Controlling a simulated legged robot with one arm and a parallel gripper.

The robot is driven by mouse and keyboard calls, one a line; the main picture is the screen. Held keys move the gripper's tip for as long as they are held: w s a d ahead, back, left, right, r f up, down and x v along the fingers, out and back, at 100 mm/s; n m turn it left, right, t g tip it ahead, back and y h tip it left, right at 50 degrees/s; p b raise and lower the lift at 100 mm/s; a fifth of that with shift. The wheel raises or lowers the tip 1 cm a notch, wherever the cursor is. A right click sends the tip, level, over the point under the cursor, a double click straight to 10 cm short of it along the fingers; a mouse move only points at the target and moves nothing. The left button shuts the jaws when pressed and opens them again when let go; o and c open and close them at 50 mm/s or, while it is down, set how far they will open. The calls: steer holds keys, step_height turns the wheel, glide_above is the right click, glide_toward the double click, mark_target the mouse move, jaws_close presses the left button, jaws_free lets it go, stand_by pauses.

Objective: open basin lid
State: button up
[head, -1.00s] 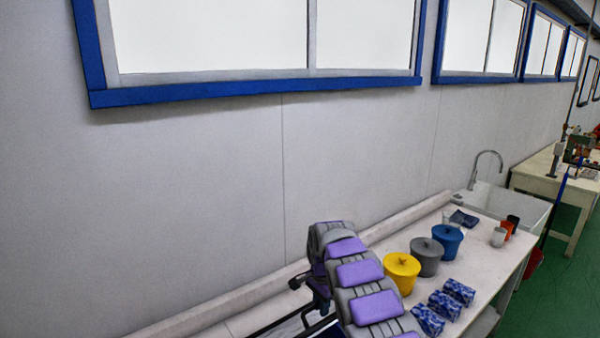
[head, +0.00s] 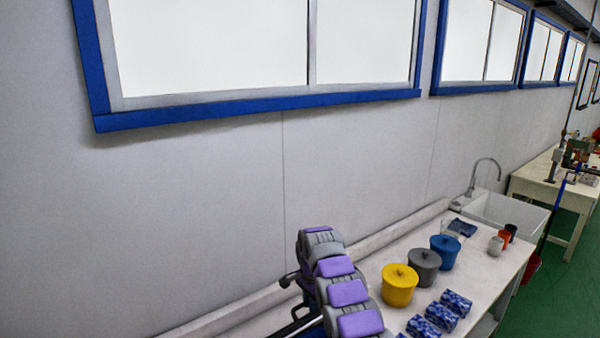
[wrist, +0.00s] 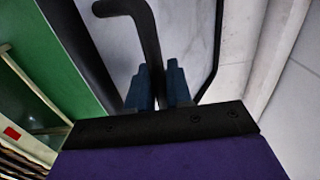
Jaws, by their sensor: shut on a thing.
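My gripper (wrist: 159,82) shows in the wrist view with its two dark blue fingers close together on a bent black handle (wrist: 148,30). The handle passes down between the fingers. Behind it is a pale, marbled panel with a black edge, which looks like the basin lid (wrist: 185,35). How far the lid stands open cannot be told. In the head view, my purple and grey arm hides the gripper and most of the area around it. A black bar (head: 300,323) shows beside the arm at the bottom.
Right of my arm, a long white table carries a yellow pot (head: 399,286), a grey pot (head: 424,268), a blue pot (head: 444,254) and patterned blue boxes (head: 440,317). A sink (head: 505,212) stands beyond. A wall closes off the far side. Green floor lies at the right.

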steer(key=w+a+r+p, duration=0.1)
steer(key=p, duration=0.5)
steer(key=shift+w, duration=0.15)
steer(key=shift+f, duration=0.1)
steer(key=o, duration=1.5)
steer(key=shift+w+a, duration=0.1)
steer(key=shift+o, duration=0.2)
step_height(320, 180, up, 9)
steer(key=p, duration=0.7)
